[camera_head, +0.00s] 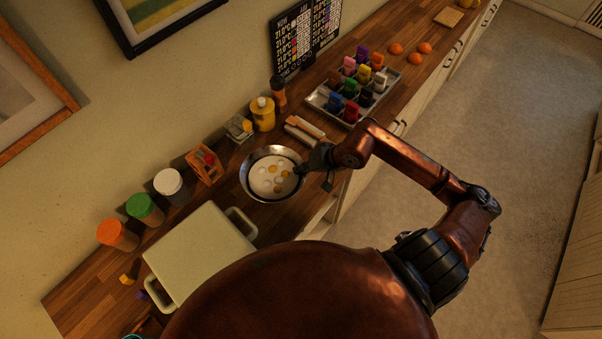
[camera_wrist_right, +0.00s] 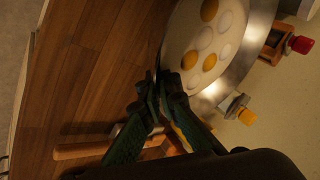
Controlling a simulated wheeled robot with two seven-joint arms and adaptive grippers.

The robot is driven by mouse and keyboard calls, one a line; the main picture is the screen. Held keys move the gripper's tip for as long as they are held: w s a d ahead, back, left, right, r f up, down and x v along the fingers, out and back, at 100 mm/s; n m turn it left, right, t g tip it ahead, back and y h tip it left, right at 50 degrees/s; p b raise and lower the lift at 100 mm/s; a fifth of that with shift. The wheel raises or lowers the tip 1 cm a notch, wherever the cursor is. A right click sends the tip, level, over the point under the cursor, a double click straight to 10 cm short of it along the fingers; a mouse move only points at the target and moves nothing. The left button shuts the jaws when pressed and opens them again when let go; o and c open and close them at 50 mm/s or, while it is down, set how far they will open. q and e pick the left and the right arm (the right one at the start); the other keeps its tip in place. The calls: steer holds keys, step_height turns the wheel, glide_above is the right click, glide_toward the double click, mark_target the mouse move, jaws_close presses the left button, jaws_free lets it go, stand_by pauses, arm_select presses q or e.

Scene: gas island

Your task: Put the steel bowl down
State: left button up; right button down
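The steel bowl (camera_head: 246,184) is at the middle of the wooden counter in the head view, roughly level, with white and yellow-orange round pieces in a pale filling. Its shiny wall also shows in the right wrist view (camera_wrist_right: 262,30). My right gripper (camera_head: 303,169) is at the bowl's right edge. In the right wrist view its fingertips (camera_wrist_right: 168,84) come together on the near rim. I cannot tell whether the bowl's base touches the counter. My left gripper is not in view.
A pale green-white case (camera_head: 200,252) lies left of the bowl. Jars with orange (camera_head: 112,233), green (camera_head: 141,206) and white (camera_head: 168,181) lids line the wall. A metal tray (camera_head: 322,98) of coloured items stands right. A wooden rack (camera_head: 206,165) and yellow bottle (camera_head: 263,114) are behind.

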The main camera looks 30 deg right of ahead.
steer(key=shift+w+d+f, duration=0.15)
steer(key=shift+w+f, duration=0.05)
steer(key=shift+f, duration=0.05)
steer(key=shift+w+d+f+p, duration=0.15)
steer(key=shift+f+p, duration=0.2)
steer(key=shift+f, duration=1.4)
steer(key=shift+f, duration=0.2)
steer(key=c, duration=2.2)
jaws_free()
steer(key=shift+o, duration=0.2)
steer(key=shift+r, duration=0.2)
steer(key=v, duration=1.2)
